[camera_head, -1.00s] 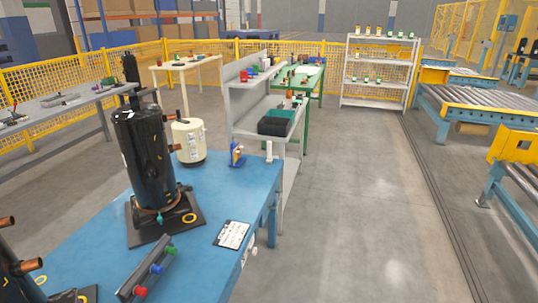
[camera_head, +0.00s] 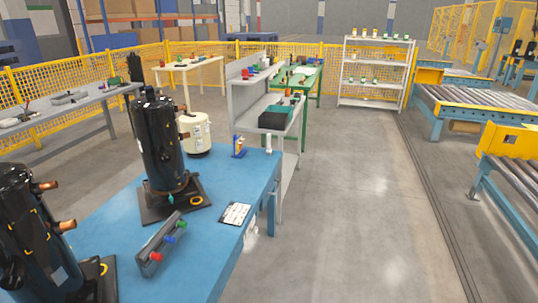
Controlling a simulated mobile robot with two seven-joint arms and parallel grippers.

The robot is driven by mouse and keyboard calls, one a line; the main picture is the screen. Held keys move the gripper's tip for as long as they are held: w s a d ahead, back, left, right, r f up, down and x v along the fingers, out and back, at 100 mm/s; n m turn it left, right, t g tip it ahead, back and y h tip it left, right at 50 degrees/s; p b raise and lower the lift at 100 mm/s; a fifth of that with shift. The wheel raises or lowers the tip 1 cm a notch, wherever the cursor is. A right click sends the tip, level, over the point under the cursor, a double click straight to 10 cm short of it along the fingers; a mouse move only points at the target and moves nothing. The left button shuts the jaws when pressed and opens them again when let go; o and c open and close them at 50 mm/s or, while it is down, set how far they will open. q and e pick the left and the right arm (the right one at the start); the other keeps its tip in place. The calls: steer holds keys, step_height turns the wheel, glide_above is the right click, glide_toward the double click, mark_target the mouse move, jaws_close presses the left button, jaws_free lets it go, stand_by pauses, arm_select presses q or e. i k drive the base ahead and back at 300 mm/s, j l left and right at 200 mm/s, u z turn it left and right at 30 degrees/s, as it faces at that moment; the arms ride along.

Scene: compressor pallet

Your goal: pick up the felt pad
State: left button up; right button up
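I cannot make out a felt pad for certain in the head view. Neither of my grippers is in view. A blue table (camera_head: 205,262) fills the lower left. A black compressor (camera_head: 160,145) stands upright on a dark square base plate (camera_head: 193,207) there, and a second black compressor (camera_head: 30,225) stands at the left edge, partly cut off. A white printed card (camera_head: 235,213) lies near the table's right edge. A grey bar with red, blue and green knobs (camera_head: 158,250) lies in front of the first compressor.
A small blue and yellow item (camera_head: 239,147) and a cream tank (camera_head: 196,134) are farther back. A grey shelved bench (camera_head: 262,105) holds a dark crate with teal contents (camera_head: 279,117). A white rack (camera_head: 376,75) stands behind. Open floor (camera_head: 350,200) lies right, beside roller conveyors (camera_head: 490,100).

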mark_target(269, 150)
steer(key=i+l, duration=0.55)
steer(key=i, duration=0.25)
steer(key=i+l+u, duration=0.1)
steer(key=i+l, duration=0.45)
steer(key=i, duration=0.3)
steer(key=i+l, duration=0.6)
steer(key=i, duration=0.15)
steer(key=i+l+u, duration=0.1)
steer(key=i+l, duration=0.55)
steer(key=i, duration=0.15)
